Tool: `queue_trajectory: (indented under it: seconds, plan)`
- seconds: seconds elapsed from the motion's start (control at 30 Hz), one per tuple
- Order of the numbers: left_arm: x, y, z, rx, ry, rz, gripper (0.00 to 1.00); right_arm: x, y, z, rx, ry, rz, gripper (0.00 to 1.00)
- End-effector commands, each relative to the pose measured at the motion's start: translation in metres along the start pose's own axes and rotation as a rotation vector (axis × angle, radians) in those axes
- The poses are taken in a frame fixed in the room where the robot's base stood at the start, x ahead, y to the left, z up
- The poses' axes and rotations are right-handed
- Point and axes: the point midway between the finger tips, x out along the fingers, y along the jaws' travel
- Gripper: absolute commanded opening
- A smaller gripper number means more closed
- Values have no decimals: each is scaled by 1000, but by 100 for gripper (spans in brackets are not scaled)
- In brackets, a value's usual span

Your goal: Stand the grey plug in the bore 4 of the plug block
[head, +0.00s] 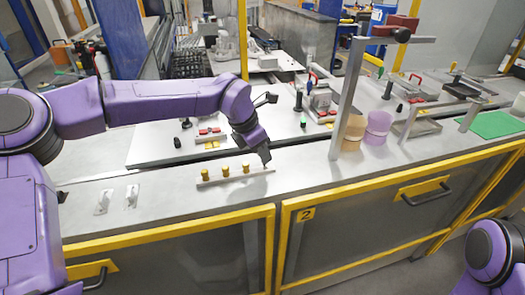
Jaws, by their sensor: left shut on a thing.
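The plug block (236,181) is a low, pale, narrow bar on the near bench top. Three yellow-brass plugs stand upright in it, at its left (205,175), middle (225,171) and right of middle (246,168). My left gripper (265,159) points down over the right end of the block, beyond the last brass plug. It is shut on the grey plug, which is mostly hidden by the dark fingers. I cannot tell whether the plug touches the block or is inside a bore. My right gripper is out of view.
Two small white fittings (117,199) stand on the bench to the left. A grey post (348,100) with an overhead arm rises to the right, beside a tan cup (353,134) and a purple cup (377,128). The bench between block and post is clear.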

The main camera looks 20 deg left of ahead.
Motion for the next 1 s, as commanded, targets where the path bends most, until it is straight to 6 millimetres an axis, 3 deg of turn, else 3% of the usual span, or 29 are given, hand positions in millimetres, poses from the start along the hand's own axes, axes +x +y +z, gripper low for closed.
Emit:
queue_trajectory:
  seconds: [1.0]
  plan:
    - [7,0,1,0,0,0,0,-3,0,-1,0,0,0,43]
